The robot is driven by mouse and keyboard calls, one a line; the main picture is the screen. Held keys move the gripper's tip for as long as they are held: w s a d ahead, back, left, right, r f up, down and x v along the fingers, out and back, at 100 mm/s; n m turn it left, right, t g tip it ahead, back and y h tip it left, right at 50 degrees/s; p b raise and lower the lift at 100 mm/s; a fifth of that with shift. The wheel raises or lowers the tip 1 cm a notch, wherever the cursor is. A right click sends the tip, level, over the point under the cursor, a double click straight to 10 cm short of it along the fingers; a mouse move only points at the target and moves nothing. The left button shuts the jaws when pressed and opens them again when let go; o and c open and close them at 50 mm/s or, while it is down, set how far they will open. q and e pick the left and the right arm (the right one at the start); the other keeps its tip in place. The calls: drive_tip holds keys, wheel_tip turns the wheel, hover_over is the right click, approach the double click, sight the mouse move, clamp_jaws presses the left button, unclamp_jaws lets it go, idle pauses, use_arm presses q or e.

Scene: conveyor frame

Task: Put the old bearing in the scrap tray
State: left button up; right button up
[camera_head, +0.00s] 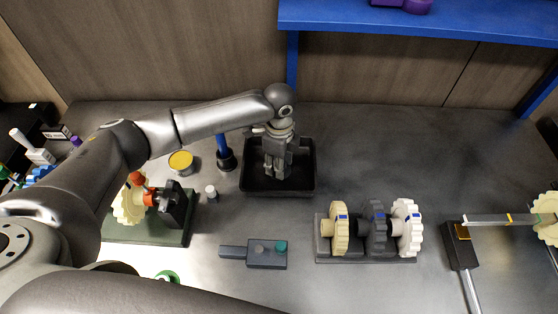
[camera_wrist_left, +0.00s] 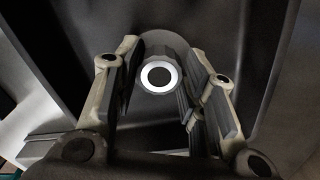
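My left gripper (camera_head: 281,172) points down into the black scrap tray (camera_head: 311,188) in the head view. In the left wrist view, a grey round part with a white ring and dark centre, which looks like the old bearing (camera_wrist_left: 158,76), shows between the fingers (camera_wrist_left: 160,85). The fingers stand apart on either side of it; I cannot tell whether they touch it. The dark tray wall (camera_wrist_left: 270,60) surrounds it in that view. The gripper hides the bearing in the head view. My right gripper is out of view.
A blue post (camera_head: 225,152) and a yellow-topped tin (camera_head: 181,162) stand left of the tray. A green-based fixture (camera_head: 150,234) with a cream gear is further left. A rack of gears (camera_head: 365,252) and a dark paddle-shaped tool (camera_head: 265,254) lie nearer. A blue shelf (camera_head: 420,25) overhangs the back.

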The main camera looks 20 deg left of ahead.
use_arm(q)
drive_tip(key=o, duration=0.5)
drive_tip(key=shift+c, duration=0.2)
drive_tip(key=shift+r, duration=0.1)
wheel_tip(320, 180, up, 12)
drive_tip(key=b, duration=0.1)
idle(0.5)
